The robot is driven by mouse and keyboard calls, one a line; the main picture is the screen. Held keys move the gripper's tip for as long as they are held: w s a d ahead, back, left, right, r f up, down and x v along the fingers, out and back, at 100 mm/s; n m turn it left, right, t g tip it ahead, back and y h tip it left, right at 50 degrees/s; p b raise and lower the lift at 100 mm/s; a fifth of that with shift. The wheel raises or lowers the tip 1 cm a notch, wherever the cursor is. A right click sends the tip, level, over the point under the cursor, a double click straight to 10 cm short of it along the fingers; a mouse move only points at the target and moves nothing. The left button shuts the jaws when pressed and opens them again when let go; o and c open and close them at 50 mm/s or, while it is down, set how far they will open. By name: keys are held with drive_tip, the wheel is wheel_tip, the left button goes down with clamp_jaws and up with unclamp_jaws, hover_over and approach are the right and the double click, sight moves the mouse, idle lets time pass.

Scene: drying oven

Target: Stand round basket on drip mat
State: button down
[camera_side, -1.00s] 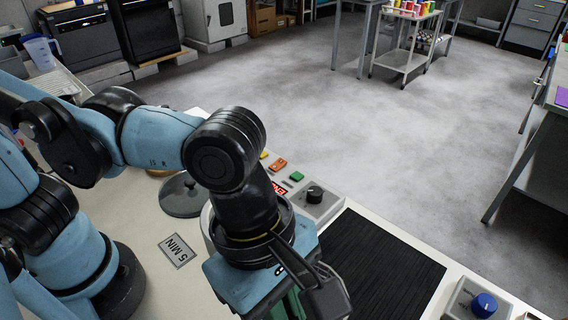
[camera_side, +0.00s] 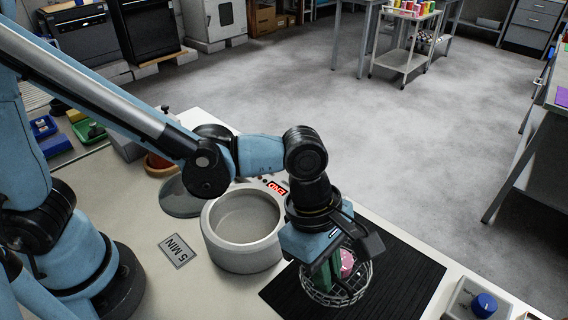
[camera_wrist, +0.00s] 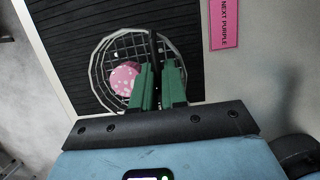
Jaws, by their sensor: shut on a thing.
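The round wire basket (camera_side: 364,286) is over the black drip mat (camera_side: 411,278) and looks upright. I cannot tell whether its base touches the mat. A pink, white-spotted round thing (camera_side: 347,263) is inside it and also shows in the wrist view (camera_wrist: 124,79). My gripper (camera_side: 322,281) points down into the basket from above. In the wrist view its green fingers (camera_wrist: 160,72) are shut on a dark upright part of the basket (camera_wrist: 104,50). The fingers hide part of the basket's near side.
A round metal pot (camera_side: 242,258), open at the top, stands left of the mat with a red display behind it. A grey lid (camera_side: 180,199) and a "5 MIN" plate (camera_side: 178,250) lie farther left. A blue knob box (camera_side: 484,305) is at the right.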

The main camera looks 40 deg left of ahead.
drive_tip(key=shift+f, duration=1.9)
drive_tip(key=shift+f, duration=0.1)
drive_tip(key=c, duration=1.2)
unclamp_jaws()
drive_tip(key=shift+o, duration=0.2)
